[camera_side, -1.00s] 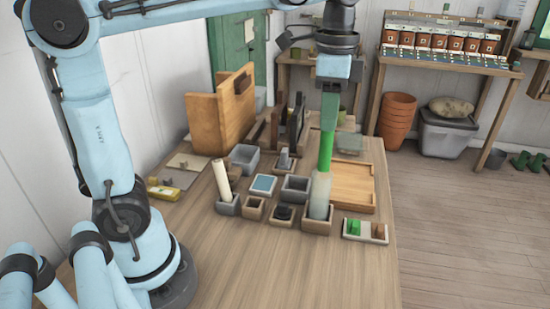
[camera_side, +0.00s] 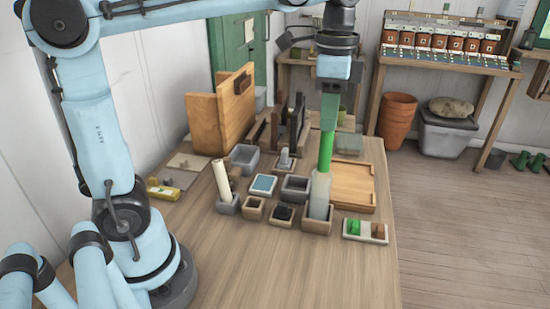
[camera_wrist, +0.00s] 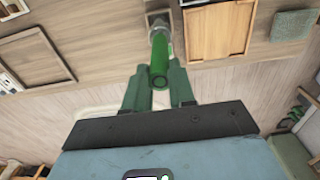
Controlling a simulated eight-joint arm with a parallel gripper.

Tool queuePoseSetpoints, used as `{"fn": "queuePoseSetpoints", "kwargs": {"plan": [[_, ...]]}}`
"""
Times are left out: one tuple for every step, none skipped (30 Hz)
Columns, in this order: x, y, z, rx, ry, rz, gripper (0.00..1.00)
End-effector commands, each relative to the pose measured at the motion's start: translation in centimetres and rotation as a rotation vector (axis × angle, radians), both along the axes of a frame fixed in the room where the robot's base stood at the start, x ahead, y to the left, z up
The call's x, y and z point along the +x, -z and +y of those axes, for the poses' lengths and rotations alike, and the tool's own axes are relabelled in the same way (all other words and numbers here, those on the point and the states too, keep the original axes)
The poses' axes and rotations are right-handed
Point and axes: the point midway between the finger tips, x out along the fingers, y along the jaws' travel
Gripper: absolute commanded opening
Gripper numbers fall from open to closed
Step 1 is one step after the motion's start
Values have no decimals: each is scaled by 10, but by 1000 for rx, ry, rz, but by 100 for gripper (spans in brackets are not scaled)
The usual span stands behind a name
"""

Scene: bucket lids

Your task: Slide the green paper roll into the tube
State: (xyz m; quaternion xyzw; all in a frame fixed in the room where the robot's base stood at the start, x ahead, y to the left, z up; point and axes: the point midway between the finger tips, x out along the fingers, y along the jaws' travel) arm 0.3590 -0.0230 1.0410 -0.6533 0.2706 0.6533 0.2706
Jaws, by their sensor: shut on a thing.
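The green paper roll (camera_side: 326,148) stands upright between the fingers of my gripper (camera_side: 329,108), which is shut on it. In the wrist view the roll (camera_wrist: 159,62) sits between the two green fingers of my gripper (camera_wrist: 158,88). The pale, translucent tube (camera_side: 319,196) stands upright in a wooden holder (camera_side: 317,221). The roll's lower end meets the tube's top. How far it is inside is hard to tell.
A cream roll (camera_side: 221,178) leans in a grey holder (camera_side: 228,205) to the left. Small boxes, such as a grey one (camera_side: 295,189), crowd around the tube. A wooden tray (camera_side: 353,186) lies behind right. A small tray (camera_side: 365,232) with green and brown pieces sits in front right. The front table is clear.

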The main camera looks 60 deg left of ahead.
Motion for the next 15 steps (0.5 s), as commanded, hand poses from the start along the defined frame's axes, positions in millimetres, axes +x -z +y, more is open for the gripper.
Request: {"fn": "queuePoseSetpoints", "kwargs": {"plan": [[0,1,0,0,0,0,0],[0,2,0,0,0,0,0],[0,3,0,0,0,0,0],[0,4,0,0,0,0,0],[0,5,0,0,0,0,0],[0,7,0,0,0,0,0],[0,8,0,0,0,0,0],[0,9,0,0,0,0,0],[0,10,0,0,0,0,0],[0,11,0,0,0,0,0],[0,12,0,0,0,0,0],[0,13,0,0,0,0,0],[0,14,0,0,0,0,0],[0,15,0,0,0,0,0],[0,16,0,0,0,0,0]]}}
